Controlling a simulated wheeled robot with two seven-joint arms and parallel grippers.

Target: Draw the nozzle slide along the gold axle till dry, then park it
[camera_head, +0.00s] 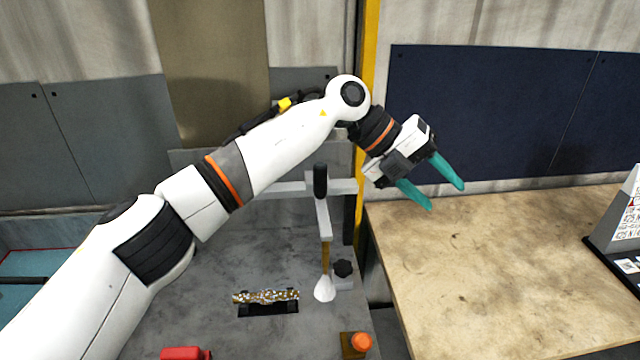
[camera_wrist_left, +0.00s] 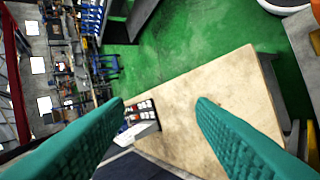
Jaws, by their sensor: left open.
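The gold axle (camera_head: 266,296), speckled white and gold, lies over a dark slot in the grey machine bed. The nozzle slide (camera_head: 323,215) has a black upright handle (camera_head: 320,181) and a white cone-shaped nozzle (camera_head: 325,288) at its lower end, just right of the axle. My left gripper (camera_head: 446,197) is open and empty, up and to the right of the slide, over the back of the wooden table. Its two teal fingers stand wide apart in the left wrist view (camera_wrist_left: 160,100) with nothing between them. My right gripper is not in view.
A wooden table (camera_head: 490,265) stands right of the machine, mostly bare, with a grey sign stand (camera_head: 615,225) at its right. A yellow post (camera_head: 367,120) rises between them. A black knob (camera_head: 343,268), an orange button (camera_head: 361,342) and a red object (camera_head: 185,353) are on the machine.

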